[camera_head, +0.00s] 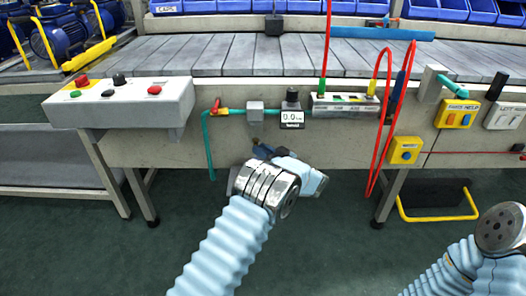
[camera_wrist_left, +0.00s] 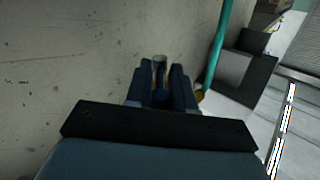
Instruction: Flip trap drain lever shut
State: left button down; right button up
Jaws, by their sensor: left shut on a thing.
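My left gripper (camera_head: 262,150) is in front of the conveyor's grey side panel, below the pressure gauge box (camera_head: 291,118). In the left wrist view, the dark fingers (camera_wrist_left: 161,85) are close together around a small piece with a brass-grey upper part and a blue lower part, which I take as the trap drain lever (camera_wrist_left: 160,68). The fingers hide most of it, so its angle is unclear. In the head view my wrist hides the lever. A small grey box (camera_head: 255,111) sits on the teal pipe above the gripper.
Red hoses (camera_head: 374,150) hang to the right, near a yellow button box (camera_head: 405,150). A button console (camera_head: 125,102) juts out at left. The floor in front is clear.

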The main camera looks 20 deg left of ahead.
pick_arm(q)
jog(key=shift+s, duration=0.1)
jog(key=shift+s+a+r+m+t+h+b, duration=0.15)
jog(key=shift+a+m+t+h+b, duration=1.25)
jog(key=shift+m+h, duration=2.15)
jog(key=shift+s+a+f+m+t+h+b, duration=0.2)
jog(key=shift+m+t+h+b, duration=0.75)
jog(key=shift+m+h+b, duration=2.55)
jog(key=shift+s+a+r+m+t+h+b, duration=0.2)
jog(key=shift+a+m+t+h+b, duration=1.2)
jog(key=shift+h, duration=3.85)
jog(key=shift+d+m+g+p, duration=0.35)
jog(key=shift+d+m+p, duration=0.3)
jog(key=shift+p, duration=0.25)
